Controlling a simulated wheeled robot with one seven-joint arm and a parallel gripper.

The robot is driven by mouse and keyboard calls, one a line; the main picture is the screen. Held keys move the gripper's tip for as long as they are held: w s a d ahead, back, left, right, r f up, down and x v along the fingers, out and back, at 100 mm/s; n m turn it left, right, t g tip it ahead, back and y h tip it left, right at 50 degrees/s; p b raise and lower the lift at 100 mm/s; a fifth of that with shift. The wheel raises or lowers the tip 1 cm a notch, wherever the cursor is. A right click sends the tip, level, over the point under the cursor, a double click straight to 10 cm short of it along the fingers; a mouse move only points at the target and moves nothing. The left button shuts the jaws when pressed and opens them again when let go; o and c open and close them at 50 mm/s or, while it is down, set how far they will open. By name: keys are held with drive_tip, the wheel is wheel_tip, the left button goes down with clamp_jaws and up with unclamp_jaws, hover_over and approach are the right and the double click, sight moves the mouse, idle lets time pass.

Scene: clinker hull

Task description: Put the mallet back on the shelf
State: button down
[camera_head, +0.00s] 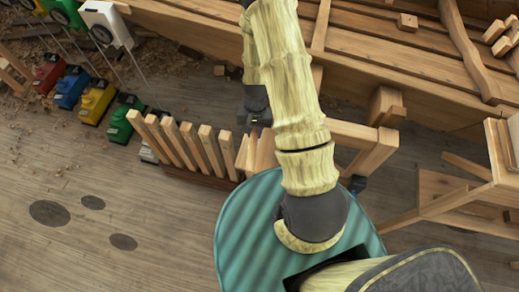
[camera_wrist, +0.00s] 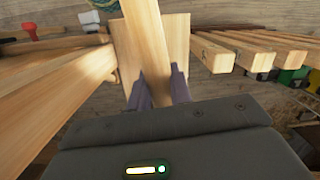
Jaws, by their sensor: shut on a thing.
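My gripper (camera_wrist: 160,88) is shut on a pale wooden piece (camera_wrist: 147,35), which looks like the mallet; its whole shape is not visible. A wider pale wooden block (camera_wrist: 180,48) sits just behind it, and I cannot tell whether the two are one piece. In the head view my gripper (camera_head: 257,125) points down at the right end of a row of upright wooden pieces, with pale wood (camera_head: 258,153) under it. My arm hides part of this area. I cannot make out for sure which wooden structure is the shelf.
Upright wooden pieces (camera_head: 185,145) stand in a row close beside my gripper. Coloured tools, one yellow (camera_head: 97,100), line up at the left. The planked hull (camera_head: 380,55) lies behind. A wooden frame (camera_head: 450,205) stands at the right. The front-left floor (camera_head: 120,190) is clear.

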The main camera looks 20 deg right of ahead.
drive_tip(key=shift+m, duration=0.9)
drive_tip(key=s+f+b, duration=0.1)
drive_tip(key=f+b, duration=0.1)
drive_tip(key=f, duration=0.1)
drive_tip(key=s+d+f+b, duration=0.1)
drive_tip(key=shift+s+f, duration=0.15)
drive_tip(key=shift+s, duration=0.2)
drive_tip(key=shift+w+d+f+b, duration=0.45)
drive_tip(key=shift+w+f+b, duration=0.35)
drive_tip(key=shift+f, duration=0.55)
drive_tip(key=shift+w+d+f+b, duration=0.55)
drive_tip(key=shift+f+b, duration=0.45)
drive_tip(key=shift+f, duration=0.3)
drive_tip(key=shift+w+d+f+b, duration=0.4)
drive_tip(key=shift+w+f+b, duration=0.4)
drive_tip(key=shift+f, duration=0.55)
drive_tip(key=shift+s+f+b, duration=0.1)
drive_tip(key=shift+f+b, duration=0.3)
drive_tip(key=shift+f, duration=0.05)
drive_tip(key=c, duration=1.2)
unclamp_jaws()
drive_tip(key=shift+r, duration=0.1)
